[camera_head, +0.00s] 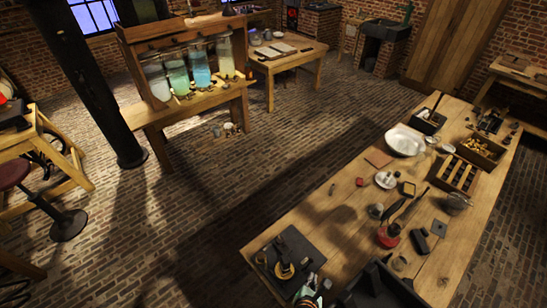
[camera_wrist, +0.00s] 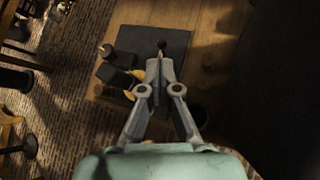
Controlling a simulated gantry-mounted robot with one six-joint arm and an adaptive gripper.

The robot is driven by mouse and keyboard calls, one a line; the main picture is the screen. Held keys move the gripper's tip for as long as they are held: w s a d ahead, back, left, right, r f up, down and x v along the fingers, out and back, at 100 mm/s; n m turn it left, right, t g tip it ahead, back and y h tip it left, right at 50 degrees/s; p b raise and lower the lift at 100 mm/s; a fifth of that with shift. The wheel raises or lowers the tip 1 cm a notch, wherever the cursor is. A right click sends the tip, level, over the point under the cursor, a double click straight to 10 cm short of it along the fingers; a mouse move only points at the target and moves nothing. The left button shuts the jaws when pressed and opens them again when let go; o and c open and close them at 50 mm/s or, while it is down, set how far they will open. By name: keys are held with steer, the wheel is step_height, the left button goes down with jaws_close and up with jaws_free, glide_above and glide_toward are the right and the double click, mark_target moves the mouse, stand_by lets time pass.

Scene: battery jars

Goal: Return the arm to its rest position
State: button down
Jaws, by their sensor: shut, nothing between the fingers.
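My gripper (camera_wrist: 161,60) shows in the wrist view, pointing away from the camera. Its two grey fingers meet at the tips, and nothing shows between them. Past the fingertips lies a dark mat (camera_wrist: 178,42) on the wooden bench, with dark and brass-coloured pieces at its left side. How high the fingertips are above the mat is hard to tell. Several glass battery jars (camera_head: 200,64) with pale green and blue liquid stand in a wooden rack at the upper left of the head view.
The long wooden workbench (camera_head: 335,220) on the right carries a dark mat (camera_head: 309,245), a white basin (camera_head: 405,141), a compartment box (camera_head: 458,177) and small tools. A dark tray (camera_head: 375,288) is at its near end. The brick floor (camera_head: 180,240) between bench and rack is clear.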

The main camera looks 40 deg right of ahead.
steer(key=w+a+r+m+t+y, duration=0.1)
steer(key=w+a+r+m, duration=0.3)
steer(key=r, duration=0.3)
steer(key=w+a+r+m+t+y+p, duration=0.1)
steer(key=w+a+r+m+t, duration=0.2)
steer(key=r, duration=0.4)
steer(key=w+a+r+m+y, duration=0.1)
steer(key=w+a+r+m, duration=0.35)
steer(key=r, duration=0.25)
steer(key=s+a+r+m+t+y, duration=0.3)
steer(key=a+r+m+y, duration=0.3)
steer(key=a+r, duration=1.1)
steer(key=m+p, duration=0.1)
steer(key=m, duration=0.2)
steer(key=shift+s, duration=0.15)
